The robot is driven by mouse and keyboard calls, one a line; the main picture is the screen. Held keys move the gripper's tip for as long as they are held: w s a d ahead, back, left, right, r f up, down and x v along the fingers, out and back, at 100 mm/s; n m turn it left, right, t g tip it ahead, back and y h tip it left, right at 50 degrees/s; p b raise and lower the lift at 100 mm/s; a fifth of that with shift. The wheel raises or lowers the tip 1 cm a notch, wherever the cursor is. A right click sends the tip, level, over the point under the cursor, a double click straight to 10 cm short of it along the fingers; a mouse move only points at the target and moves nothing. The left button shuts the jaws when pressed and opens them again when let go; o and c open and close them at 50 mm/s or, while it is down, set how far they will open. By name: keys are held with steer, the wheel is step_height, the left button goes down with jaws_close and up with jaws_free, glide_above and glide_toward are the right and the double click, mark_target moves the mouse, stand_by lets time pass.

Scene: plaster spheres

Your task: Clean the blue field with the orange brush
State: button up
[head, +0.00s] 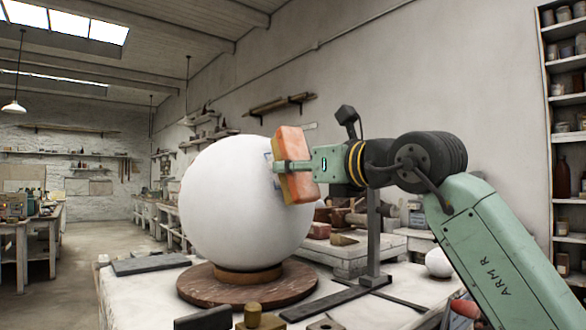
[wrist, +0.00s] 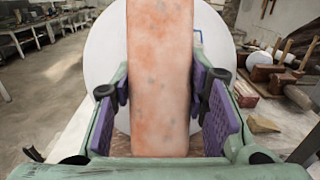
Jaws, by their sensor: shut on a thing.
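A large white plaster sphere (head: 235,200) sits on a round brown turntable (head: 245,290). My gripper (head: 290,167) is shut on the orange brush (head: 289,142), a tall orange block with a yellowish lower part, at the sphere's upper right side. The brush's yellowish side faces the sphere; I cannot tell whether it touches. Small blue marks of the blue field (head: 268,156) show beside the brush, which hides most of the field. In the wrist view the brush (wrist: 161,80) stands upright between the purple finger pads, and a bit of blue outline (wrist: 197,38) shows at its right.
The white worktable (head: 140,288) carries dark blocks (head: 203,318) at the front and a dark slab (head: 150,264) at left. A metal stand (head: 374,240) rises right of the sphere. Bowls and tools crowd the bench behind. Shelves (head: 545,130) line the right wall.

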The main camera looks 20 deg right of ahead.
mark_target(308, 150)
steer(key=shift+s+f, duration=0.1)
steer(key=shift+s, duration=0.05)
steer(key=shift+w+d+r+p, duration=0.2)
steer(key=shift+r+p, duration=0.25)
steer(key=shift+p, duration=0.6)
steer(key=r+g+p, duration=0.1)
steer(key=p, duration=0.2)
steer(key=shift+w+d+y, duration=0.35)
steer(key=shift+y, duration=0.05)
steer(key=w+d+r+g+p, duration=0.1)
steer(key=p, duration=0.1)
steer(key=shift+n+y+p, duration=0.3)
steer(key=shift+p, duration=0.1)
steer(key=shift+w+d+g, duration=0.1)
steer(key=shift+w+g, duration=0.2)
steer(key=shift+w+d+r+g+y, duration=0.25)
steer(key=shift+d+r+g+y, duration=0.05)
steer(key=shift+g, duration=0.1)
steer(key=shift+w+a+f+b, duration=0.25)
steer(key=shift+w+f+b, duration=0.05)
steer(key=shift+w, duration=0.15)
